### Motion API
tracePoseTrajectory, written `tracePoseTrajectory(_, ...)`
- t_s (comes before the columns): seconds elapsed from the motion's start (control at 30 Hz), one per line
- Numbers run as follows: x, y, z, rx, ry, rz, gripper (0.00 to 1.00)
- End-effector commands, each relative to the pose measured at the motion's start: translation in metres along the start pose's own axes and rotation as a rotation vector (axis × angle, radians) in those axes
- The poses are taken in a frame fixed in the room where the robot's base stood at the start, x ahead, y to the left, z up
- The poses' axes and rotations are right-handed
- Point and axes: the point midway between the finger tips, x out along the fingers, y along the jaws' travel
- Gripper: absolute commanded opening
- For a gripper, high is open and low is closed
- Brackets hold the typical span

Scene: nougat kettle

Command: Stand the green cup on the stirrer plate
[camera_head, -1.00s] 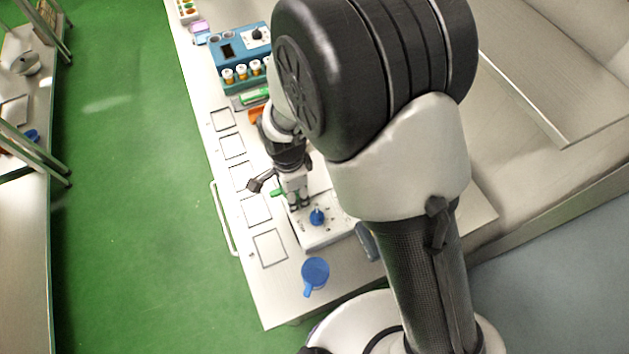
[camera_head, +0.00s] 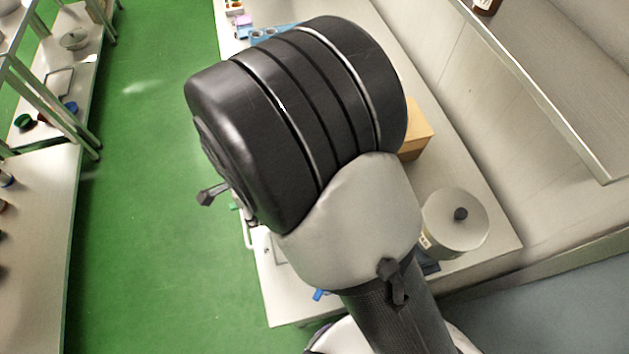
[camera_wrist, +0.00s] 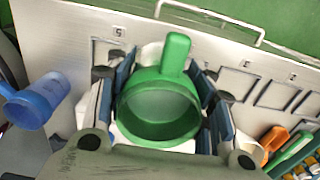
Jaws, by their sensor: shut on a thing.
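The green cup (camera_wrist: 160,108) is between the two fingers of my gripper (camera_wrist: 160,100) in the wrist view. The fingers are shut on its sides, and its handle points to the top of the picture. I look down into its open mouth. A small green bit (camera_head: 234,206) shows at the left edge of my arm in the head view, probably the cup's handle. The stirrer plate is hidden in the head view. White surface (camera_wrist: 151,54) shows behind the cup in the wrist view, probably part of it; I cannot tell whether they touch.
A blue cup (camera_wrist: 36,101) stands left of my gripper; its handle (camera_head: 318,294) shows in the head view. Marked squares (camera_wrist: 236,82) line the bench edge by a rail (camera_wrist: 212,14). An orange item (camera_wrist: 272,138) lies right. A lidded pot (camera_head: 455,225) and box (camera_head: 415,130) stand behind my arm.

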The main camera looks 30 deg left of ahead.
Motion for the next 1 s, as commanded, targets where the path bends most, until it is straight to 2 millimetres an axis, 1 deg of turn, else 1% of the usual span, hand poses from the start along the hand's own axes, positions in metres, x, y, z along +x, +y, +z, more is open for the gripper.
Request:
tracePoseTrajectory(0.07,-0.011,-0.01,-0.01,0.006,-0.003,-0.007,0.19)
tracePoseTrajectory(0.17,-0.032,-0.026,-0.033,0.009,-0.003,-0.01,0.19)
tracePoseTrajectory(0.27,-0.061,-0.043,-0.066,0.012,-0.003,-0.011,0.19)
tracePoseTrajectory(0.3,-0.075,-0.049,-0.08,0.012,-0.003,-0.012,0.19)
tracePoseTrajectory(0.37,-0.095,-0.056,-0.103,0.011,-0.002,-0.012,0.19)
tracePoseTrajectory(0.4,-0.107,-0.059,-0.117,0.011,-0.002,-0.011,0.19)
tracePoseTrajectory(0.5,-0.138,-0.063,-0.151,0.009,-0.001,-0.01,0.19)
tracePoseTrajectory(0.6,-0.163,-0.063,-0.179,0.007,-0.001,-0.008,0.19)
tracePoseTrajectory(0.7,-0.181,-0.06,-0.2,0.005,-0.001,-0.006,0.19)
tracePoseTrajectory(0.8,-0.193,-0.058,-0.212,0.003,-0.001,-0.005,0.19)
tracePoseTrajectory(0.87,-0.194,-0.057,-0.215,0.001,-0.001,-0.003,0.19)
tracePoseTrajectory(0.93,-0.189,-0.056,-0.217,0.0,-0.001,-0.001,0.19)
tracePoseTrajectory(1.0,-0.175,-0.055,-0.218,0.0,-0.001,0.001,0.19)
